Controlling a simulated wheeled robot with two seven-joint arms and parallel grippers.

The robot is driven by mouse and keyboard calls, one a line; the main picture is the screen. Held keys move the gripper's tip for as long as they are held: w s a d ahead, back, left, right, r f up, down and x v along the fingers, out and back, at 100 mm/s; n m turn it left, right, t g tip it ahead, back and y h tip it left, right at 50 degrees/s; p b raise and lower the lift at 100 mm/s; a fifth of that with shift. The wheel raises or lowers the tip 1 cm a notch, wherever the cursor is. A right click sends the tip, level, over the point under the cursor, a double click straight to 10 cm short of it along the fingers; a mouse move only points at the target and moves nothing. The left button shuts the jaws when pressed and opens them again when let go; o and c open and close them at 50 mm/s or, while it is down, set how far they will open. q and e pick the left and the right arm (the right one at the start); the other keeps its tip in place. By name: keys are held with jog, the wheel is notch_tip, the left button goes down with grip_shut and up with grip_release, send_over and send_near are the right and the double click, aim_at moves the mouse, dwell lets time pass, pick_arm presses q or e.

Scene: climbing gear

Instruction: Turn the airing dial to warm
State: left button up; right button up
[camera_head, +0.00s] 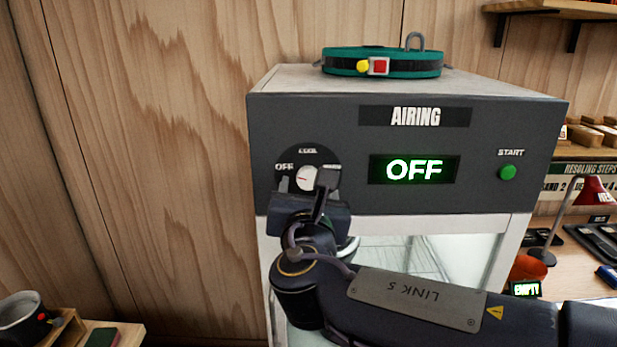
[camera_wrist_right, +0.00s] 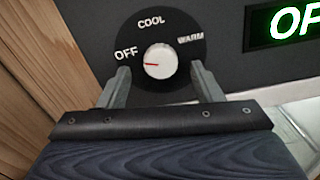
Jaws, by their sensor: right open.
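The airing dial (camera_wrist_right: 159,61) is a white knob with a red pointer line on a round black plate marked OFF, COOL and WARM. Its red line points left, toward OFF. In the head view the dial (camera_head: 306,178) is partly covered by my right gripper (camera_head: 305,185). The display (camera_head: 414,169) on the airing cabinet (camera_head: 350,110) reads OFF in green. In the right wrist view my right gripper (camera_wrist_right: 160,80) is open, with one finger on each side of the knob's lower part and a gap to the knob on both sides. My left gripper is not in view.
A green START button (camera_head: 508,172) sits right of the display. A teal harness belt (camera_head: 380,62) lies on top of the cabinet. A workbench with a red lamp (camera_head: 594,190) is at the right. A pot (camera_head: 22,318) stands at lower left.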

aim_at(308, 178)
jog(key=shift+w, duration=1.35)
